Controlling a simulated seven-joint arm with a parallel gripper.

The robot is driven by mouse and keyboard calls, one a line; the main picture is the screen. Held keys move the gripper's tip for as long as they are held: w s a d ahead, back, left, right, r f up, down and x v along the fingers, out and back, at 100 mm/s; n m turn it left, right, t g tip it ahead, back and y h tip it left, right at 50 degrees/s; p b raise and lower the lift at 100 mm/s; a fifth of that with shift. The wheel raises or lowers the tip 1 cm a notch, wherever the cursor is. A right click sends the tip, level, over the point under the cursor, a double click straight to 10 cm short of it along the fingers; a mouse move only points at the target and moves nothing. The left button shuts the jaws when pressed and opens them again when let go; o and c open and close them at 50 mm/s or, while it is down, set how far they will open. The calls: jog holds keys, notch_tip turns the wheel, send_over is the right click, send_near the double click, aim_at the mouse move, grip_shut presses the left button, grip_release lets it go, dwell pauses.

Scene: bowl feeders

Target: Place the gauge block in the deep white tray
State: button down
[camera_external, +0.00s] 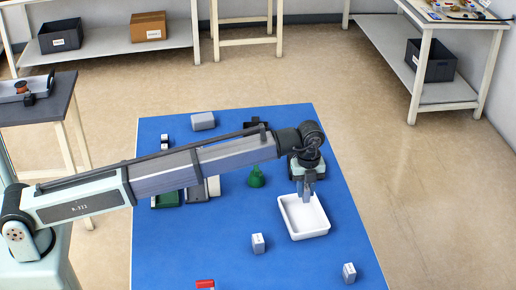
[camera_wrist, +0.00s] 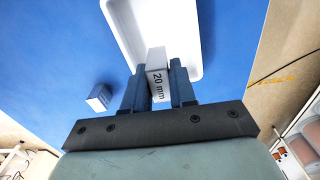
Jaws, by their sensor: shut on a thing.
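The deep white tray (camera_external: 318,226) stands on the blue table at the right of the outside view. It also fills the top middle of the wrist view (camera_wrist: 120,22). My gripper (camera_external: 307,196) points down over the tray's far part. In the wrist view my gripper (camera_wrist: 159,84) is shut on a pale gauge block (camera_wrist: 157,62) marked "20 mm". The block overlaps the tray in that view. I cannot tell whether the block touches the tray floor. In the outside view the fingers hide most of the block.
Two more small blocks stand on the blue mat, one (camera_external: 258,243) left of the tray's near side and one (camera_external: 349,272) near the front right. A green funnel-like piece (camera_external: 256,177) and a grey box (camera_external: 203,121) stand further back. A red item (camera_external: 205,285) lies at the front edge.

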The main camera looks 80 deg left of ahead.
aim_at(306, 187)
jog(key=shift+f, duration=4.35)
jog(key=shift+f, duration=0.1)
jog(key=c, duration=0.9)
grip_release()
notch_tip(306, 187, up, 12)
jog(key=shift+r, duration=0.1)
